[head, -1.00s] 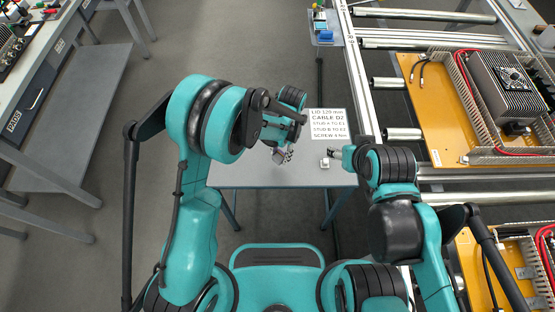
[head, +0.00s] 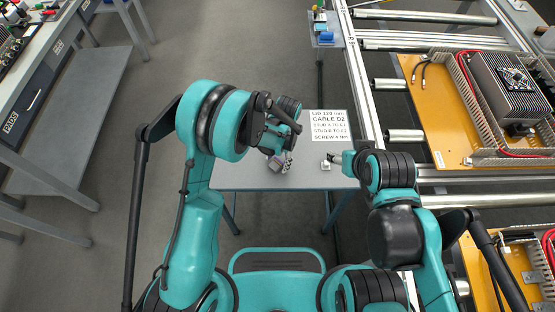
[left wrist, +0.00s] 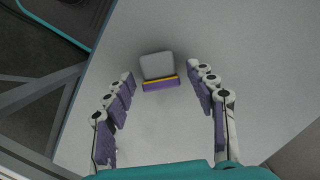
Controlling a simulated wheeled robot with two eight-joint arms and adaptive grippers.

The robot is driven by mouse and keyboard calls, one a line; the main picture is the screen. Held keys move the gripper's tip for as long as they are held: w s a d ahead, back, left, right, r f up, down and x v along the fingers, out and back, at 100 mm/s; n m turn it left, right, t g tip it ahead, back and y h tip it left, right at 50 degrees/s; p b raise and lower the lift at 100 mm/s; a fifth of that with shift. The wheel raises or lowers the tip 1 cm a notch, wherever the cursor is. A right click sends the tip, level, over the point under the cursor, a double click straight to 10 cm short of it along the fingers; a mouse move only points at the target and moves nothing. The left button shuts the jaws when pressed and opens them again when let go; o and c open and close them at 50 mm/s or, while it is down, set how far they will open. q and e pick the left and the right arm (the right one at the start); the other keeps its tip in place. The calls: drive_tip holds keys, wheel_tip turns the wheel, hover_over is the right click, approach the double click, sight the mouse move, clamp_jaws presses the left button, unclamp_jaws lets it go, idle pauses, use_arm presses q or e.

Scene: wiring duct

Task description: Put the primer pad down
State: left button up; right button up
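The primer pad appears to be the small pale block with a yellow and purple edge (left wrist: 158,66) in the left wrist view. It sits over the grey table top, just beyond and between my left fingertips. My left gripper (left wrist: 160,82) is open, with clear gaps between its purple-lined fingers and the block. In the head view, my left gripper (head: 285,164) is low over the middle of the table, and the pad cannot be made out there. My right gripper (head: 334,158) is at the table's right side, close to a small whitish block (head: 325,165); its fingers are too small to judge.
A printed instruction sheet (head: 328,125) is at the back right of the grey table (head: 240,178). A metal rail frame (head: 375,120) stands along the right, holding an orange panel (head: 435,115) with ducts and red cable. The table's left and front parts are clear.

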use_arm(q)
drive_tip(key=shift+r, duration=0.1)
drive_tip(key=shift+r, duration=0.15)
drive_tip(key=a+r+n+t+p, duration=0.1)
drive_tip(key=a+r+n+p, duration=0.2)
drive_tip(key=r, duration=1.6)
drive_tip(key=s+a+r+n+t, duration=0.3)
drive_tip(key=s+a+r, duration=0.2)
drive_tip(key=s+a, duration=0.1)
drive_tip(key=s+a+r+n+t+h+p, duration=0.1)
drive_tip(key=s+a+r+n+t, duration=0.2)
drive_tip(key=s+a, duration=0.3)
drive_tip(key=a+r+t, duration=0.1)
drive_tip(key=a, duration=0.2)
drive_tip(key=shift+s+a+r, duration=0.2)
drive_tip(key=shift+s+r, duration=0.1)
drive_tip(key=shift+r, duration=0.1)
